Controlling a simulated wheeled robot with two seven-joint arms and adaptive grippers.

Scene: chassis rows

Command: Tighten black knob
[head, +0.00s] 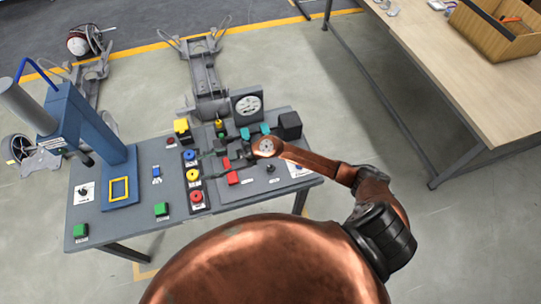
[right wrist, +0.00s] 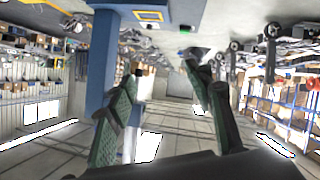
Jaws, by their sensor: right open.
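A small black knob (head: 271,168) sits on the grey panel, below my right wrist in the head view. Another dark knob (head: 84,190) sits on a white plate at the table's left. Which one is meant, and how tight either is, I cannot tell. My right gripper (head: 208,153) is over the panel, left of the first knob, near the coloured buttons. Its fingers are small and dark there. In the right wrist view, the green-padded fingers (right wrist: 163,72) are spread, with nothing between them. My left gripper is not in view.
A blue press column (head: 95,135) stands on the left of the grey table (head: 130,222). A round gauge (head: 248,104) and a black box (head: 289,125) stand behind. A wooden bench (head: 455,75) is at right.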

